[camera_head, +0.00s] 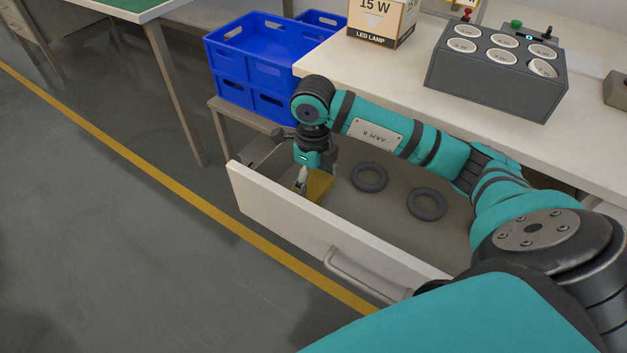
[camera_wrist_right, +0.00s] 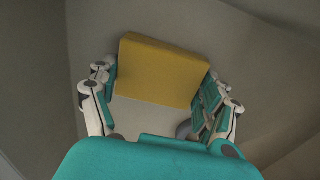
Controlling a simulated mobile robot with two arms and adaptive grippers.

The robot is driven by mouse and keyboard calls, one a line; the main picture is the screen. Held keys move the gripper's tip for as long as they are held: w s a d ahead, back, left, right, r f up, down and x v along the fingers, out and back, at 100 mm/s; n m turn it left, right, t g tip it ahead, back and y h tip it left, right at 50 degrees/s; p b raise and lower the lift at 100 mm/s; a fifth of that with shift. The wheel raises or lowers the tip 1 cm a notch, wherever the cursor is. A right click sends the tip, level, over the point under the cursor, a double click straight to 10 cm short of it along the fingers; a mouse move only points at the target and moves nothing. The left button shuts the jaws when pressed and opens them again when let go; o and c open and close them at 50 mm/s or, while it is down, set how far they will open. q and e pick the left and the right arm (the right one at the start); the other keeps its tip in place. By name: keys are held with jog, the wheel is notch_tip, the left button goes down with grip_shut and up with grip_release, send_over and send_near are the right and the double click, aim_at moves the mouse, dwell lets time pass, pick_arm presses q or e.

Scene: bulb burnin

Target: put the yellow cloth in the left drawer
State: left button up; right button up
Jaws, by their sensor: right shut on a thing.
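The yellow cloth (camera_head: 320,186) is a folded block at the far left end of the open drawer (camera_head: 290,215), inside its walls. My right gripper (camera_head: 304,180) reaches down into the drawer and is shut on the cloth. In the right wrist view the cloth (camera_wrist_right: 162,70) lies between the two fingers of the gripper (camera_wrist_right: 160,90). I cannot tell whether the cloth touches the drawer floor. The gripper hides part of the cloth in the head view. My left gripper is not in view.
Two dark rings (camera_head: 369,177) lie on the drawer floor right of the cloth. Blue crates (camera_head: 235,75) stand behind the drawer. The bench above holds an LED lamp box (camera_head: 380,22) and a grey block with round sockets (camera_head: 490,85). Open floor lies left.

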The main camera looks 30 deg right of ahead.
aim_at(313, 183)
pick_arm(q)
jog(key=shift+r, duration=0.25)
pick_arm(e)
jog(key=o, duration=1)
jog(key=shift+c, duration=0.2)
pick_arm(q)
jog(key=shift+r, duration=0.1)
pick_arm(e)
jog(key=shift+r, duration=0.1)
pick_arm(q)
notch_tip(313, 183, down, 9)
jog(key=p, duration=0.2)
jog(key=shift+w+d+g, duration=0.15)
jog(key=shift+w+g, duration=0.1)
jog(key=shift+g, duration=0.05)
pick_arm(e)
notch_tip(313, 183, up, 12)
